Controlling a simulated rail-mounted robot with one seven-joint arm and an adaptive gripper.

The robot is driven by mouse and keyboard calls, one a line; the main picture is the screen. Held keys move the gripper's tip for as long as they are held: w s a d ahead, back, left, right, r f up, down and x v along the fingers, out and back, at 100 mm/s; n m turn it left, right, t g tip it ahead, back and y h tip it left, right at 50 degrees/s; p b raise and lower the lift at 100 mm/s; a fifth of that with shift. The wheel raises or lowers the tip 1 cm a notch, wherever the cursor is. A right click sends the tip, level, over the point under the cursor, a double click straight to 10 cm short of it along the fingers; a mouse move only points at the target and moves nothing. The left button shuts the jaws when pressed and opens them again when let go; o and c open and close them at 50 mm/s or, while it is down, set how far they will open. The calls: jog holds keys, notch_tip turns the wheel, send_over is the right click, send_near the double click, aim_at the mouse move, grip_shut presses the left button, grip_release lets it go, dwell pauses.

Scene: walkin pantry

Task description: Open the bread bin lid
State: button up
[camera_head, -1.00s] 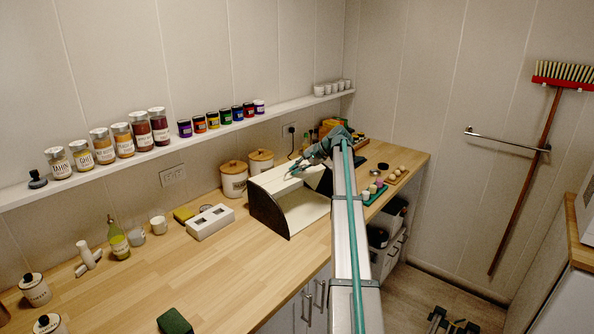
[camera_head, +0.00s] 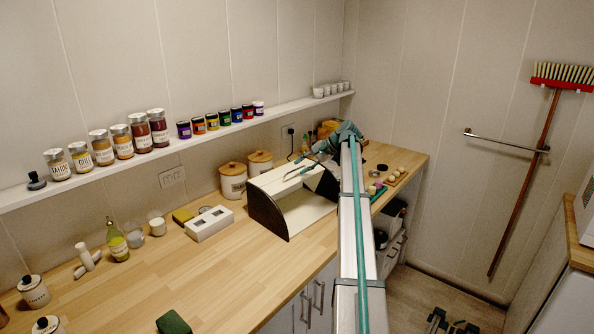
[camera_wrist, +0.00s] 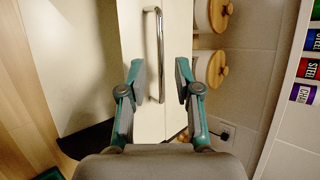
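The bread bin (camera_head: 266,213) stands on the counter, with a dark side panel and a cream body. Its front is open, showing a pale interior (camera_head: 306,211). The lid (camera_head: 272,181) appears raised, lying over the top. In the wrist view a metal bar handle (camera_wrist: 160,30) runs lengthwise on a cream panel. My gripper (camera_wrist: 161,75) is open, one finger on each side of the handle in the picture, with no visible grip on it. In the head view my gripper (camera_head: 298,170) is above the bin's top; the arm hides the bin's right end.
Two wooden-lidded canisters (camera_head: 233,180) stand behind the bin near the wall. A white box (camera_head: 209,223) is to its left. Eggs and small items (camera_head: 394,178) lie to the right, beyond my arm. The counter's front left (camera_head: 200,275) is mostly clear.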

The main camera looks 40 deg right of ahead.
jog(key=v, duration=0.8)
